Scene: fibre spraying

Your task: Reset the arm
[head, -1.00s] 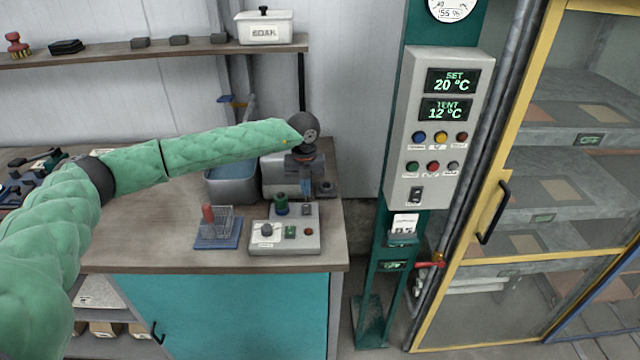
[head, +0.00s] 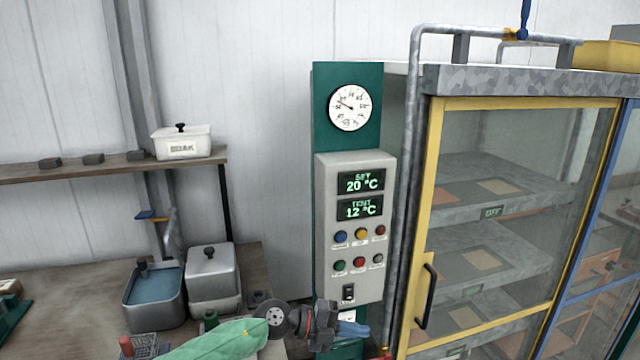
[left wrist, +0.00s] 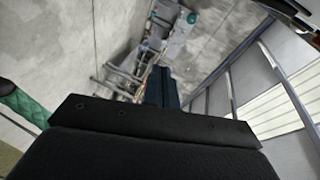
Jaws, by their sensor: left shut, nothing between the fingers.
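My left arm, in a green quilted sleeve, comes in along the bottom of the head view. My left gripper (head: 352,329) has blue fingers that point right; they are shut and empty. It is in front of the lower end of the grey control panel (head: 355,225), and I cannot tell how far apart the two are. In the left wrist view the gripper's dark fingers (left wrist: 162,88) show close together beyond the black wrist body. My right gripper is not in view.
A cabinet with a yellow-framed glass door (head: 432,200) stands right of the panel. The workbench (head: 75,290) at left holds a water-filled basin (head: 155,295) and a lidded metal pot (head: 213,275). A white box (head: 182,143) sits on the shelf above.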

